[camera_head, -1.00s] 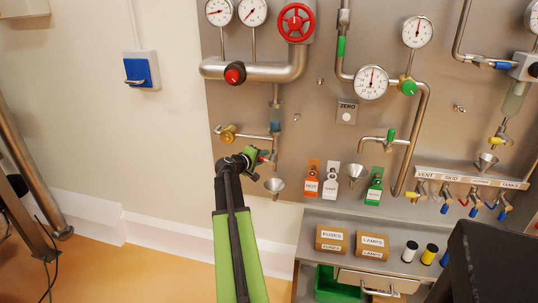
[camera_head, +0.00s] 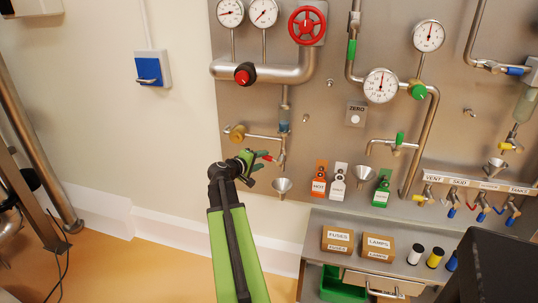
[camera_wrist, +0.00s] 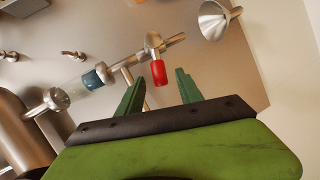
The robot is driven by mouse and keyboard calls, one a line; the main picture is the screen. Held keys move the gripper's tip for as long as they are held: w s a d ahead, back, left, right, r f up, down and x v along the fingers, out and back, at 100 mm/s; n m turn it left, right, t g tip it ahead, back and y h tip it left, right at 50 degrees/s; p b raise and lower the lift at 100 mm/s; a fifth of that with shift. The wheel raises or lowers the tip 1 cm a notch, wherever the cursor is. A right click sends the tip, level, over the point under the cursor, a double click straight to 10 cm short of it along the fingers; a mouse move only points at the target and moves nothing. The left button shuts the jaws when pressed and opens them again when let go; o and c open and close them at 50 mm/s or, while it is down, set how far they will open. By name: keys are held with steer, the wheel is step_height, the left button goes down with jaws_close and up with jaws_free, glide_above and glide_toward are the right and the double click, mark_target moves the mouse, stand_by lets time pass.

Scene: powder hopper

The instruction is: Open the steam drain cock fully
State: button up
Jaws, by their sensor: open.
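The steam drain cock has a red-sleeved lever (camera_head: 268,158) on a small valve below the sight glass (camera_head: 284,125). In the wrist view the red lever (camera_wrist: 159,72) hangs from a metal valve body (camera_wrist: 153,42) and points toward my gripper. My gripper (camera_head: 257,163) is just left of the cock in the head view. In the wrist view my gripper (camera_wrist: 158,87) is open, its green fingers either side of the lever's line.
A metal funnel (camera_head: 282,186) hangs below the cock. A brass-coloured knob (camera_head: 237,132) is on the branch pipe at left. Orange, white and green tags (camera_head: 338,184) hang to the right. The white wall at left is clear near the arm.

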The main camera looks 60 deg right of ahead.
steer(key=p+v, duration=0.2)
steer(key=v, duration=0.7)
steer(key=shift+a+r, duration=0.15)
steer(key=shift+a, duration=0.25)
